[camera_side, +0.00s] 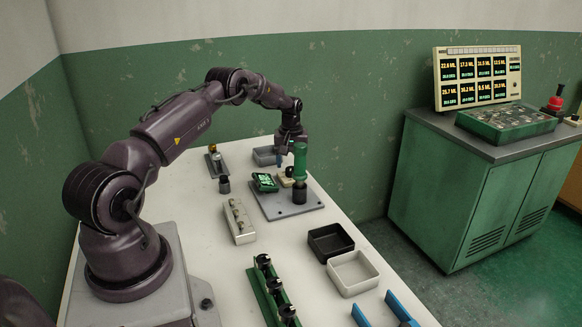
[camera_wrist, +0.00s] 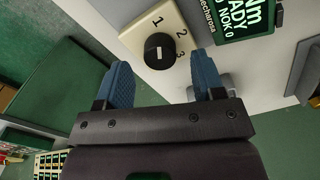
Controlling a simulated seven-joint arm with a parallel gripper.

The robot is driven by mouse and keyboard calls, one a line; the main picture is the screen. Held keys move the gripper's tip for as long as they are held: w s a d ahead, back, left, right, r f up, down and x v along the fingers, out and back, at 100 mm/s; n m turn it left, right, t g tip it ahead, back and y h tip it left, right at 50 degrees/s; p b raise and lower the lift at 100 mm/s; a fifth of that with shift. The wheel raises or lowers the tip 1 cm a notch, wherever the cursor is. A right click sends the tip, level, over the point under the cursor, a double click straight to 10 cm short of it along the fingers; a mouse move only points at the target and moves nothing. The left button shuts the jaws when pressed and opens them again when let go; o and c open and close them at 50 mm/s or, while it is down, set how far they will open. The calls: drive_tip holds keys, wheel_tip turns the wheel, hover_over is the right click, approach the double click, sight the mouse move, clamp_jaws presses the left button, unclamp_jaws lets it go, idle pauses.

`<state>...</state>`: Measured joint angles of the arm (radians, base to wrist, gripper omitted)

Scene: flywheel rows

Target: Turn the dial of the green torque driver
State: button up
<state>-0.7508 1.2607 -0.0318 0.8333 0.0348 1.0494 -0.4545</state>
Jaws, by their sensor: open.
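The green torque driver (camera_side: 301,162) stands upright with a black lower part on a grey base plate (camera_side: 285,208) in the side view. A cream box (camera_side: 285,181) sits beside it on the plate. In the wrist view the dial (camera_wrist: 159,50) is a round black knob with a white mark, on the cream box (camera_wrist: 137,36) numbered 1, 2, 3. My gripper (camera_wrist: 161,62) is open, its blue fingers apart on either side of the dial's place in the picture. No contact shows. In the side view my gripper (camera_side: 284,147) is above the box, partly hidden by the driver.
A green-framed display (camera_side: 264,182) stands left of the box. A grey tray (camera_side: 266,156) lies behind. A black bin (camera_side: 330,243), a pale bin (camera_side: 353,273) and a green rack (camera_side: 272,290) are nearer. A pale block (camera_side: 239,221) stands left of the plate.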

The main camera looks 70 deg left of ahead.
drive_tip(key=shift+f, duration=1.05)
drive_tip(key=c, duration=0.9)
